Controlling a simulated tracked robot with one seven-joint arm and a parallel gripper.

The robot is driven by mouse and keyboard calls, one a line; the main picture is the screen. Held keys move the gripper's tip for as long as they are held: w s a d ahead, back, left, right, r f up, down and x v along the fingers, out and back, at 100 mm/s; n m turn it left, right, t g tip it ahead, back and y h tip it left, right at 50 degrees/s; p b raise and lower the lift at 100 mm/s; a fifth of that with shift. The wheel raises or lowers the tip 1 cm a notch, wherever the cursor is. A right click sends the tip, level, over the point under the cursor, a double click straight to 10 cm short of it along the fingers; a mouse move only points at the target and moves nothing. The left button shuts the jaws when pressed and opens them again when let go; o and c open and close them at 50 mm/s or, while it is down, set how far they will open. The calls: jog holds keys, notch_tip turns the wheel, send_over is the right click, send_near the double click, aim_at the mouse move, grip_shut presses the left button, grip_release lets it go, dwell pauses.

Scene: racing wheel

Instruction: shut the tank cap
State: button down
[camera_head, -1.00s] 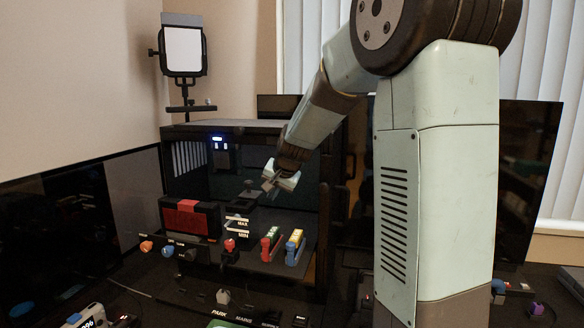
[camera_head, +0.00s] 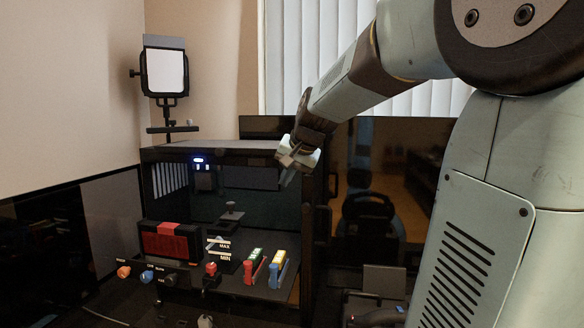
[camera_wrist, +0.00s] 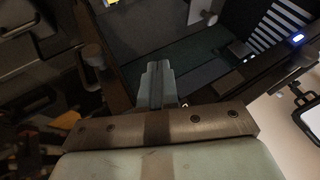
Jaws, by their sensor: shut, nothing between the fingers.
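The tank (camera_head: 219,250) with white MAX and MIN marks stands in the open-fronted dark case, left of centre in the head view. A dark flat piece with a small knob (camera_head: 231,209) shows just above and behind it. This looks like the tank cap, but I cannot tell whether it is raised or seated. My gripper (camera_head: 286,180) is shut and empty, above and to the right of the tank near the case's upper right edge, apart from the cap. In the wrist view its fingers (camera_wrist: 157,72) are together; I cannot pick out the cap there.
A black and red box (camera_head: 172,241) stands left of the tank. Red (camera_head: 254,266) and blue (camera_head: 277,269) clamp-like pieces stand to its right. Coloured knobs (camera_head: 124,271) line the front. The dark case (camera_head: 306,240) has a right post close below my gripper. A lamp (camera_head: 165,72) stands behind.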

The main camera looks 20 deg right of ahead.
jog(key=v, duration=0.3)
jog(key=shift+r, duration=0.1)
jog(key=c, duration=1.7)
grip_release()
jog(key=shift+s+r, duration=0.1)
jog(key=shift+r, duration=0.05)
jog(key=shift+c, duration=0.2)
jog(key=shift+o, duration=0.6)
jog(key=o, duration=0.8)
jog(key=w+a+f+h, duration=0.1)
jog(key=a, duration=0.1)
jog(key=w+a+f+g+h, duration=0.1)
jog(key=a, duration=0.1)
jog(key=w+a+f+g, duration=0.1)
jog(key=w+a, duration=0.1)
jog(key=shift+a+f+h, duration=0.25)
jog(key=shift+f+h, duration=0.05)
jog(key=shift+h, duration=0.1)
jog(key=t+h, duration=0.2)
jog(key=h, duration=0.2)
send_near(230, 203)
jog(key=s+r, duration=0.3)
jog(key=a, duration=0.2)
jog(key=x, duration=1.3)
jog(key=shift+w+d, duration=0.2)
jog(key=shift+w, duration=0.15)
jog(key=shift+c, duration=0.5)
